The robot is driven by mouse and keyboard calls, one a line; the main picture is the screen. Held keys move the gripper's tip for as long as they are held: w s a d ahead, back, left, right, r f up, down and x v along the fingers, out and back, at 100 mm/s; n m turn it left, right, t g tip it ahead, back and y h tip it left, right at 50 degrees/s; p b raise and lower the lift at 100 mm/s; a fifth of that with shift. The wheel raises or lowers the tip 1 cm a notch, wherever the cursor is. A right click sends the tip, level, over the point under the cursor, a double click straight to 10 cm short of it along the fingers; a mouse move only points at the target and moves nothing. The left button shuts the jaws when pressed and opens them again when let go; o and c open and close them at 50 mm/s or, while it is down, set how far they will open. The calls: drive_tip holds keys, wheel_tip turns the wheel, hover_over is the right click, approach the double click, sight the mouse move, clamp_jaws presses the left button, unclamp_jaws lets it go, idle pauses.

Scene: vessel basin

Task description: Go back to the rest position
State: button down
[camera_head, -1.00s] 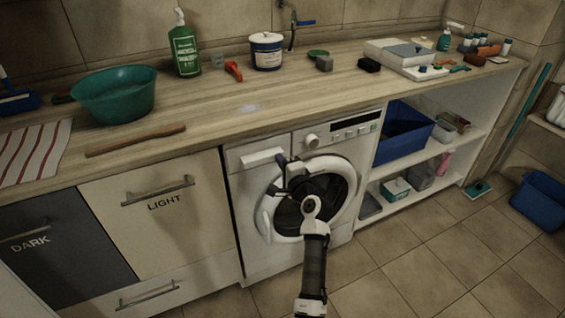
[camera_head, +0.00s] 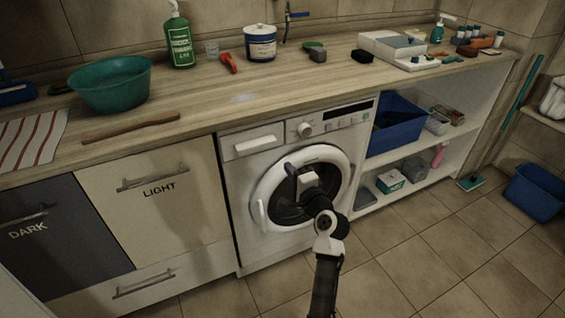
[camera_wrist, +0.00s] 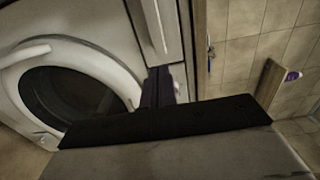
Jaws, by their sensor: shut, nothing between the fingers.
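My gripper (camera_head: 291,170) shows in the head view in front of the washing machine's round door, dark and small. Its fingers are together with nothing between them. In the wrist view its dark fingertip part (camera_wrist: 160,86) shows at the middle, above the wide black edge of my gripper body. The white washing machine (camera_head: 265,146) stands under the worktop, and its round door looks shut. The wrist view shows the door ring (camera_wrist: 92,62) on the left. My arm hides the door's lower right part.
The wooden worktop (camera_head: 205,105) holds a green basin (camera_head: 110,86), a green bottle (camera_head: 180,42), a white tub (camera_head: 261,45) and a wooden stick (camera_head: 130,127). Open shelves with a blue bin (camera_head: 398,128) stand right of the machine. The tiled floor (camera_head: 410,240) at the front right is clear.

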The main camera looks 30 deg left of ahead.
drive_tip(key=shift+v, duration=1.6)
